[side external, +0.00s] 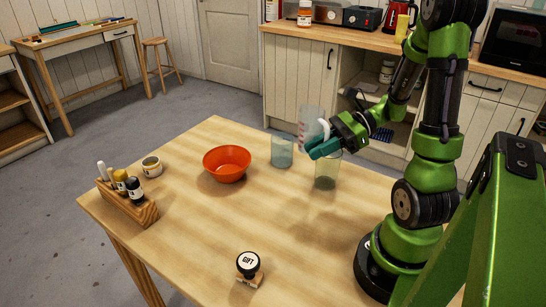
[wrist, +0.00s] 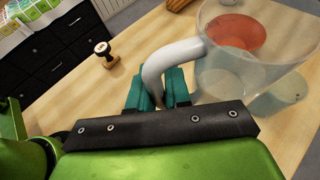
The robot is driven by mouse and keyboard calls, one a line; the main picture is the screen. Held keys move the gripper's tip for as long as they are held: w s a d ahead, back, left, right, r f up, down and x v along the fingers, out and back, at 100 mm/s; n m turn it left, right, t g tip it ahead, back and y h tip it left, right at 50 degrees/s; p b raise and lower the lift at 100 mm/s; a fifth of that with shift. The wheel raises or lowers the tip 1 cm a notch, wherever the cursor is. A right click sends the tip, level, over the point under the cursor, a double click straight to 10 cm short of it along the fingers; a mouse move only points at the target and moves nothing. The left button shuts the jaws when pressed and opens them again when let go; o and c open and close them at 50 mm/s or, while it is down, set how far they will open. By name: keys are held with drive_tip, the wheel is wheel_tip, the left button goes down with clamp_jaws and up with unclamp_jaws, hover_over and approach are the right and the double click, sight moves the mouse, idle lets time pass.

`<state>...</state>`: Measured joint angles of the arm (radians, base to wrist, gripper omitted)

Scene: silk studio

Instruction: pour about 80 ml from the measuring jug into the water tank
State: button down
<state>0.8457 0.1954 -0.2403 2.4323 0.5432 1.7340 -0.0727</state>
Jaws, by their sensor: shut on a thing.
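My gripper (side external: 322,145) is shut on the pale handle of the clear measuring jug (side external: 310,118) and holds it above the table. In the wrist view, the jug (wrist: 245,72) is at the upper right, and its white handle passes between my teal fingertips (wrist: 160,90). The jug looks near upright; its liquid level cannot be made out. Two clear vessels stand below: a bluish one (side external: 282,152) left of the jug and a darker-bottomed one (side external: 326,177) under my gripper. I cannot tell which is the water tank. One clear vessel (wrist: 280,97) shows beyond the jug in the wrist view.
An orange bowl (side external: 227,164) stands left of the vessels. A wooden rack with bottles (side external: 128,198) and a small jar (side external: 152,166) are at the table's left. A gift stamp (side external: 248,268) is near the front. The table's middle (side external: 235,215) is clear.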

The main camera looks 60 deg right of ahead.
sight(308, 126)
drive_tip(key=w+r+m+g, duration=0.1)
drive_tip(key=w+d+r+m+g+y, duration=0.1)
drive_tip(key=r+m, duration=0.1)
drive_tip(key=shift+w+d+r, duration=0.2)
drive_tip(key=shift+w, duration=0.2)
drive_tip(key=shift+w+d+r+m+g+y, duration=0.2)
drive_tip(key=shift+w+d+m+g+y, duration=0.2)
drive_tip(key=shift+w+m+g, duration=0.35)
drive_tip(key=shift+w+d+r+m+g, duration=0.2)
drive_tip(key=shift+w+m+g, duration=0.1)
drive_tip(key=shift+m+g, duration=0.25)
drive_tip(key=shift+w+d+r+m+g+y, duration=0.15)
drive_tip(key=shift+w+m+y, duration=0.15)
drive_tip(key=shift+m, duration=0.2)
drive_tip(key=shift+w+d+f+m+g+y, duration=0.1)
drive_tip(key=shift+w+m+g+y, duration=0.05)
drive_tip(key=shift+m+y, duration=0.3)
drive_tip(key=shift+w+d+m+g+y, duration=0.25)
drive_tip(key=shift+w+m, duration=0.15)
drive_tip(key=shift+m, duration=0.1)
drive_tip(key=shift+w+d+m+g+y, duration=0.15)
drive_tip(key=shift+w+m+y, duration=0.05)
drive_tip(key=shift+w+m, duration=0.2)
idle(1.8)
